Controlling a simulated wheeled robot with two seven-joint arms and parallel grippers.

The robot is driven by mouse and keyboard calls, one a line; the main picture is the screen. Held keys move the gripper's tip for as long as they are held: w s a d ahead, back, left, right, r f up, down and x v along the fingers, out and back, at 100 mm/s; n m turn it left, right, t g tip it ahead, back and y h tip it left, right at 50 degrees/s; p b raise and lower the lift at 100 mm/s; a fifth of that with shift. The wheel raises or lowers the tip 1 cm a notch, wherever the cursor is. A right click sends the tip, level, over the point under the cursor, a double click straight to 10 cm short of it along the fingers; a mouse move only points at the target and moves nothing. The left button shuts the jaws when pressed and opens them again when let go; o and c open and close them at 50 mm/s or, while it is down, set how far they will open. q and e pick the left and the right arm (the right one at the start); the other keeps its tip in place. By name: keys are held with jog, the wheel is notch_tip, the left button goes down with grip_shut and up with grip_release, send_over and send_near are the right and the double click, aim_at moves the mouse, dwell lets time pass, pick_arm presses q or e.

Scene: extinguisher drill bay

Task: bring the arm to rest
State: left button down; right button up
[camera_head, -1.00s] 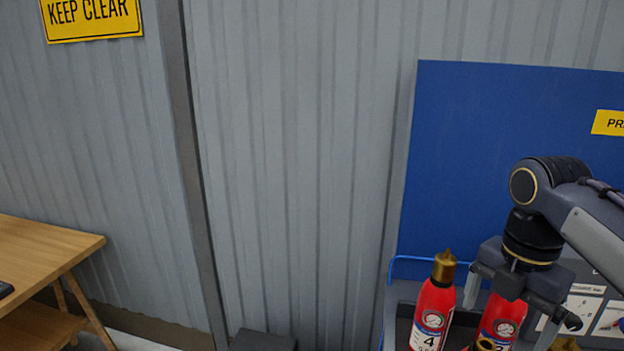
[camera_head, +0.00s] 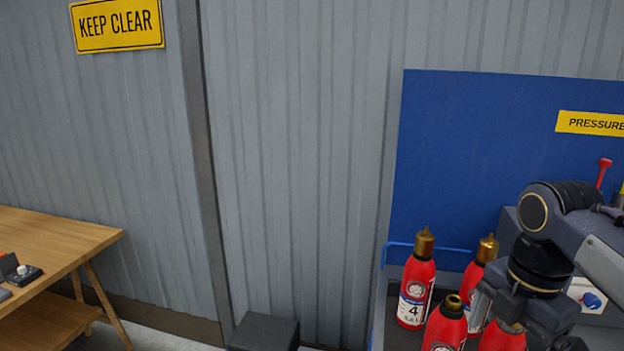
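My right arm comes in from the right edge, and its gripper (camera_head: 520,322) points down at the lower right. The tips are partly cut off by the bottom edge. Red extinguishers with brass tops stand around it: one labelled 4 (camera_head: 415,290) to its left, one behind (camera_head: 478,272), one in front left (camera_head: 445,327), and one right below it (camera_head: 503,337). I cannot tell whether the gripper touches any of them. My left gripper is out of view.
The extinguishers stand on a cart with a blue rail (camera_head: 398,246) before a blue panel (camera_head: 470,150) with a yellow sign (camera_head: 592,123). A dark box (camera_head: 264,333) is on the floor. A wooden table (camera_head: 50,240) with small devices stands left.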

jog(key=s+a+f+m+t+y, duration=0.1)
jog(key=s+a+f+m+t, duration=0.1)
jog(key=s+a+f+m, duration=0.2)
jog(key=s+a+f+m+t+y, duration=0.2)
jog(key=s+a+f+m, duration=0.3)
jog(key=f+m, duration=0.5)
jog(key=s+m+t, duration=0.1)
jog(key=s+m, duration=0.1)
jog(key=m, duration=0.7)
jog(key=shift+y, duration=0.3)
jog(key=shift+a, duration=0.1)
